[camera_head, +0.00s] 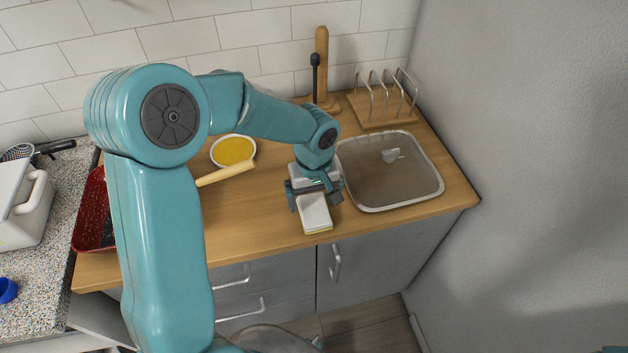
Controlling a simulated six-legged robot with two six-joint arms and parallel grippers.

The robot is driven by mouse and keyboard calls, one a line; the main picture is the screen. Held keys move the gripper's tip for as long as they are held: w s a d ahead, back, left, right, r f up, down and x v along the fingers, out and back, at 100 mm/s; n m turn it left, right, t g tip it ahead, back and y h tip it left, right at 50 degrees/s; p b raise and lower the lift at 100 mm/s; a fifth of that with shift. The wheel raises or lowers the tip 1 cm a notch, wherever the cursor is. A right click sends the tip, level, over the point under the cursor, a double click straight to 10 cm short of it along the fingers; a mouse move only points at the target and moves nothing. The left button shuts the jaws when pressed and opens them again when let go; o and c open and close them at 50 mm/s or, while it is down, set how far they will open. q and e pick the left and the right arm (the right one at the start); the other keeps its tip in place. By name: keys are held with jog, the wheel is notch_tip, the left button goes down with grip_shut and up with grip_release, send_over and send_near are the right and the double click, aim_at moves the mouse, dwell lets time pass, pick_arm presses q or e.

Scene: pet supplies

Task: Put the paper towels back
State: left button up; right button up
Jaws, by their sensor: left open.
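A white pack with a yellowish lower edge (315,218), possibly the paper towels, lies on the wooden counter left of the sink. My left gripper (316,197) points down over the back part of this pack, with its fingers open on either side. The gripper and wrist hide the pack's far part, and I cannot tell whether the fingers touch it. A wooden upright post (322,55) on a small base stands at the back by the wall, partly behind my left arm.
A metal sink (413,192) is right of the pack, with a wooden rack (382,108) behind it. A yellow-filled bowl (233,151) and a wooden handle (226,173) lie to the left. A red tray (90,215) and white appliance (22,205) are farther left. The front counter is clear.

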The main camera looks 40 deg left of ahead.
aim_at(314, 209)
pick_arm(q)
notch_tip(314, 209, up, 9)
jog(key=shift+f, duration=0.2)
jog(key=shift+f, duration=0.1)
jog(key=shift+s+d, duration=0.1)
dwell(0.4)
